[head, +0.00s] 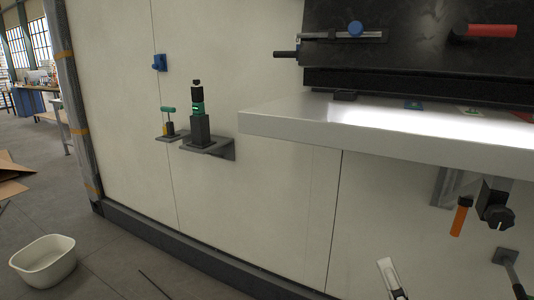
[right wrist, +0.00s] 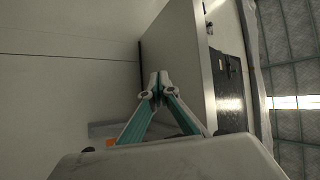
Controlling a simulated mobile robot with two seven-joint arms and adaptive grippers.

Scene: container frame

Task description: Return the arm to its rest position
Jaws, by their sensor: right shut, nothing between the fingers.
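My right gripper (head: 388,270) shows only as a small pale tip at the bottom edge of the head view, below the white shelf and in front of the wall. Most of it is cut off by the frame. In the right wrist view the right gripper (right wrist: 157,78) has its two teal-backed fingers brought together at the tips, with nothing between them. The tips appear apart from the wall and shelf. My left gripper is in neither view.
A white shelf (head: 300,122) juts out at right, also in the right wrist view (right wrist: 175,55). Below it hang an orange handle (head: 460,220) and a dark knob (head: 498,210). A small wall bracket (head: 215,147) holds a green-black device (head: 199,120). A white tub (head: 43,262) is on the floor.

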